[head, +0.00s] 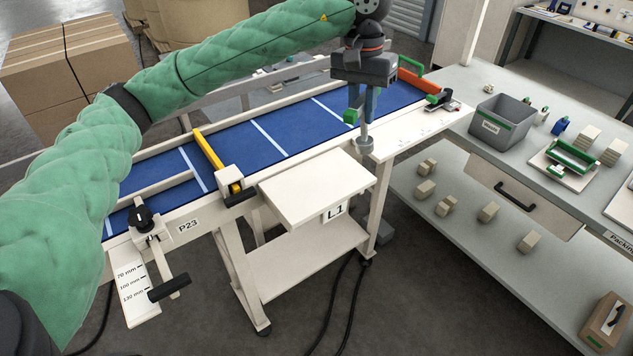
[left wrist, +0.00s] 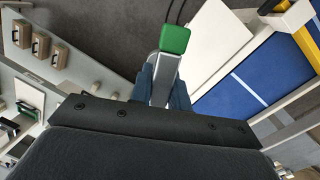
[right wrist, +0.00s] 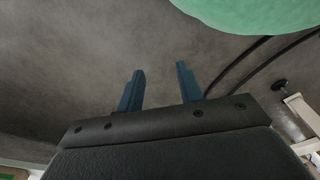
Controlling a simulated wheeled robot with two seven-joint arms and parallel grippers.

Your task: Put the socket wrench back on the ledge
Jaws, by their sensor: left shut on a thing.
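The socket wrench (head: 365,143) is grey with a green-capped handle end. My left gripper (head: 366,112) is shut on it, above the near rail of the blue conveyor. Its grey round end hangs lowest, near the back right corner of the white ledge marked L1 (head: 312,187); I cannot tell whether they touch. In the left wrist view the wrench's green end (left wrist: 174,40) and grey shaft show between the blue fingers (left wrist: 163,85). The ledge's bare top (left wrist: 214,42) lies to their right. My right gripper (right wrist: 160,88) is open and empty over the grey floor.
The blue conveyor belt (head: 265,137) runs behind the ledge, with a yellow bar (head: 208,149) across it. A bench at right holds a grey bin (head: 502,122) and a green-handled tool. A scale plate with a black-handled clamp (head: 169,288) is at front left. The ledge top is clear.

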